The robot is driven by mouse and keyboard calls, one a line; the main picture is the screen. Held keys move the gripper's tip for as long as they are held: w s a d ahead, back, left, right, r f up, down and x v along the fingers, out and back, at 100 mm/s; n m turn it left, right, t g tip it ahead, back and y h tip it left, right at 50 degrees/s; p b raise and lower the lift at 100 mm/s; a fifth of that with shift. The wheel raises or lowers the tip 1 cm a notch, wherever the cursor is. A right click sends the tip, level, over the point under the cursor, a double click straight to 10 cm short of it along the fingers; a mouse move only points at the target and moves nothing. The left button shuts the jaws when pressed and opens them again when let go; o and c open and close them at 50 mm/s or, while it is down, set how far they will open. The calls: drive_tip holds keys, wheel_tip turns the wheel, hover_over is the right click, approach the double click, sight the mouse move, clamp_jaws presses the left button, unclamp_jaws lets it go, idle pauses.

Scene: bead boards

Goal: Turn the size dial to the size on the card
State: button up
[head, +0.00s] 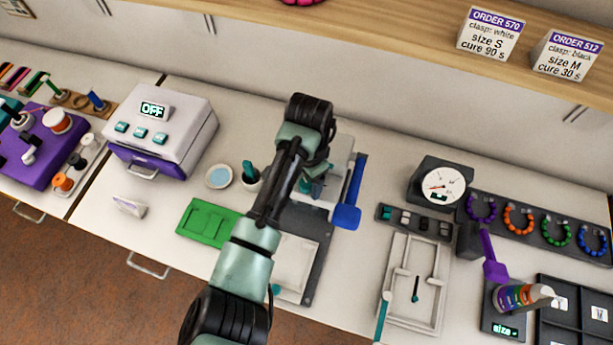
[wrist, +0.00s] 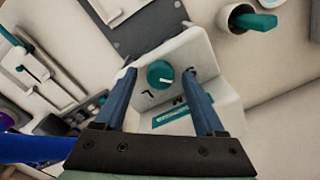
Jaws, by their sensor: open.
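The size dial (wrist: 160,73) is a round teal knob on a white housing (wrist: 216,60) in the wrist view. Its white pointer mark points to the lower right, and dark letters stand around it; I cannot tell exactly which letter it meets. My gripper (wrist: 158,80) is open, its two blue fingers on either side of the dial, with no clear contact. In the head view my arm hides the dial. Two cards stand on the shelf: order 570 (head: 490,34) reads size S, cure 90 s; order 512 (head: 567,55) reads size M, cure 30 s.
A blue lever (head: 347,214) stands beside the dial's machine. A teal-handled tool sits in a cup (wrist: 232,17) close by. A green tray (head: 207,222) lies to the left, and a white oven-like box showing OFF (head: 160,135) stands further left. A round gauge (head: 441,186) is to the right.

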drive_tip(key=shift+f, duration=0.2)
drive_tip(key=shift+c, duration=0.2)
clamp_jaws()
